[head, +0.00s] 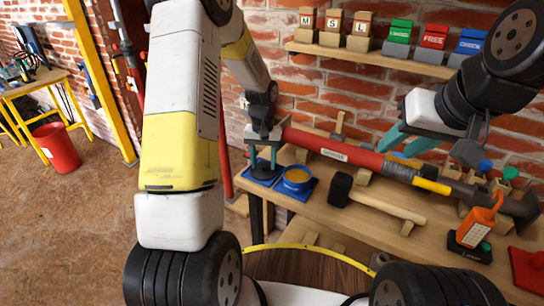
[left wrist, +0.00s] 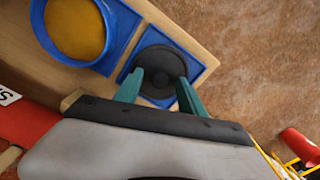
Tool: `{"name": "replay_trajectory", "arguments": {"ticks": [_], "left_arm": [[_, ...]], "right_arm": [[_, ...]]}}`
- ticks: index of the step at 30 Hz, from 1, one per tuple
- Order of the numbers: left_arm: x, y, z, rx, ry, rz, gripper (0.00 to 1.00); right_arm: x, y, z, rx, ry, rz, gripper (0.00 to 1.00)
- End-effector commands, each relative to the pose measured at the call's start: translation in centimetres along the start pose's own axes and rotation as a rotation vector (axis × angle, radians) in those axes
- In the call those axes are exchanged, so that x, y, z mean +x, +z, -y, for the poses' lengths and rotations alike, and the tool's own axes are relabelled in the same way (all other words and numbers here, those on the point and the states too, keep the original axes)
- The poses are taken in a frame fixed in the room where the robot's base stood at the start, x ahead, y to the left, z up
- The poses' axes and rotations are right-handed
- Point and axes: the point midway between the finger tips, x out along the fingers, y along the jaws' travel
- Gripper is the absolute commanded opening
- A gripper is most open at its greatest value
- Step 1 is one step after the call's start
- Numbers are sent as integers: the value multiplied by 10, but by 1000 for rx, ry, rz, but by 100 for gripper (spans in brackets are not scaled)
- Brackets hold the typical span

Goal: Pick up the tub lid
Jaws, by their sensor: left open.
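The tub lid is a dark round disc (left wrist: 160,58) with a raised rim, lying on a blue square holder (left wrist: 205,65) at the bench end. In the head view the lid (head: 262,172) is partly hidden by my left gripper (head: 263,163). That gripper points down over the lid with its teal fingers apart. In the left wrist view the fingers (left wrist: 160,80) stand over the lid on either side; I cannot tell whether they touch it. The blue tub (head: 297,185) with orange contents stands beside it. My right gripper (head: 404,142) has its teal fingers apart near the red tube.
A red launcher-like tube (head: 335,152) lies along the wooden bench (head: 360,225) behind the tub. A wall shelf (head: 375,57) holds labelled blocks.

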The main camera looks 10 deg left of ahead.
Motion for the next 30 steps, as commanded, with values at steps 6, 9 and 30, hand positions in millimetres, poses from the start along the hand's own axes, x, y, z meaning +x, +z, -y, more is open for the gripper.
{"name": "replay_trajectory", "arguments": {"ticks": [6, 9, 30], "left_arm": [[0, 0, 0, 0, 0, 0, 28], [-1, 0, 0, 0, 0, 0, 8], [-58, -1, -1, 0, 1, -6, 0]], "right_arm": [[0, 0, 0, 0, 0, 0, 36], [0, 0, 0, 0, 0, 0, 36], [0, 0, 0, 0, 0, 0, 36]]}}
